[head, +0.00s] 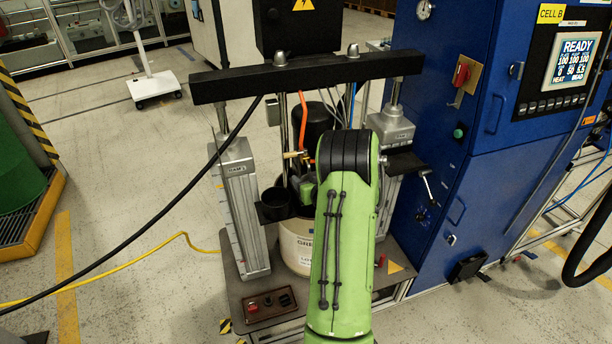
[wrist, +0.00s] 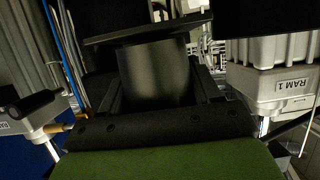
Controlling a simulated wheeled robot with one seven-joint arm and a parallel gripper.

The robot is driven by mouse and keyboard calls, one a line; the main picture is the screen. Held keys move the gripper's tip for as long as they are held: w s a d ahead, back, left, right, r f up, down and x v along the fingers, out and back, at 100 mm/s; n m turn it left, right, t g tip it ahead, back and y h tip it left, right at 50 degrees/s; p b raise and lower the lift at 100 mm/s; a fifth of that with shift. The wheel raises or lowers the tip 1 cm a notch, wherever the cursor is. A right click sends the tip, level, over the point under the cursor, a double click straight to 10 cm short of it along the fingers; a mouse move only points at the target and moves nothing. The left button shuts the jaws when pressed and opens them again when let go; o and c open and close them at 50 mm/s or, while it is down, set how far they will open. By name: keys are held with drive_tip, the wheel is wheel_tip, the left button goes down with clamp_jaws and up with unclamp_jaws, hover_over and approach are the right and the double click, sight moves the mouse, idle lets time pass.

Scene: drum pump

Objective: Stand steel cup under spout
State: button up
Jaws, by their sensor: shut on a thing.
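The steel cup shows in the wrist view as a dark, smooth cylinder (wrist: 152,68) between the two black fingers of my gripper (wrist: 157,88), which is shut on it. A dark flat plate (wrist: 150,27) crosses the cup's upper end; I cannot tell whether they touch. In the head view my green arm covers the cup and most of my gripper, which is between the two ram columns. A small brass fitting (head: 294,154) shows just left of my arm, below the crossbeam. I cannot clearly tell the spout itself.
Grey ram columns stand left (head: 243,205) and right (head: 391,128) under a black crossbeam (head: 305,76). A black cup-shaped holder (head: 272,205) sits by the left column. The pale drum (head: 297,245) is behind my arm. A blue cabinet (head: 520,170) stands close at right. Black cable crosses at left.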

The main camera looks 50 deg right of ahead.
drive_tip(key=shift+w+f, duration=0.25)
drive_tip(key=shift+f, duration=0.05)
drive_tip(key=o, duration=1.2)
drive_tip(key=shift+r, duration=0.1)
drive_tip(key=shift+o, duration=0.2)
drive_tip(key=shift+r, duration=0.1)
